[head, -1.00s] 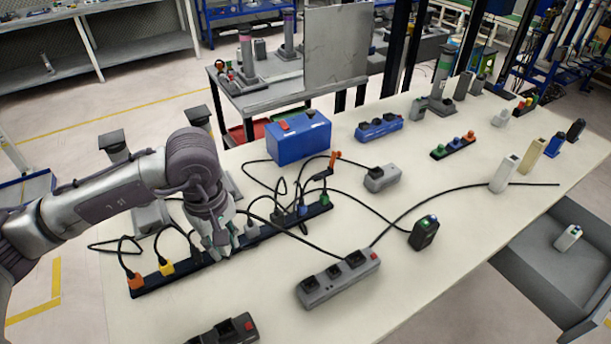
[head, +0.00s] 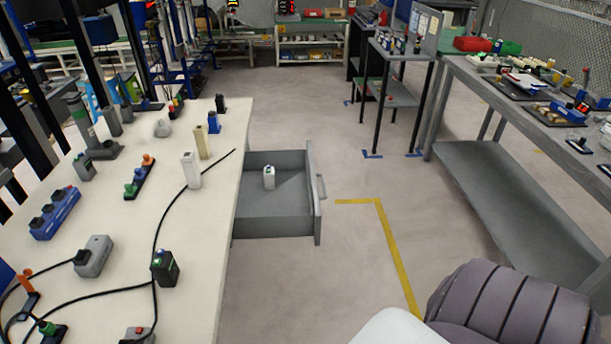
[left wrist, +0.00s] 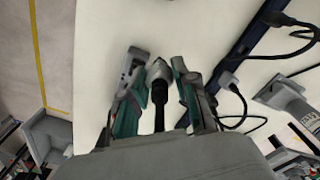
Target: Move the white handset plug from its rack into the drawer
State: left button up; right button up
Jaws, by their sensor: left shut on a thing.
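In the left wrist view my left gripper (left wrist: 158,85), with green-sided fingers, is shut on a pale plug with a thick black cable end, taken as the white handset plug (left wrist: 158,71). The pale table top is behind it. The dark blue rack (left wrist: 243,42) runs to the right of the gripper, apart from it, with another pale plug (left wrist: 229,80) beside it. In the head view the grey drawer (head: 262,228) stands open at the table's right side. Neither gripper shows in the head view.
A white upright block (head: 191,170), a yellowish one (head: 201,142) and a black device (head: 164,268) stand on the table near the drawer. Cables cross the table. Floor right of the drawer is clear.

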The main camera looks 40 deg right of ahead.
aim_at(269, 214)
jog(key=l+z, duration=0.1)
jog(key=z, duration=0.3)
jog(key=i+z, duration=0.1)
jog(key=z, duration=0.35)
jog(key=i+z, duration=0.1)
jog(key=z, duration=0.3)
jog(key=i+l, duration=0.15)
jog(key=i, duration=0.4)
jog(key=i+l, duration=0.2)
jog(key=i, duration=0.4)
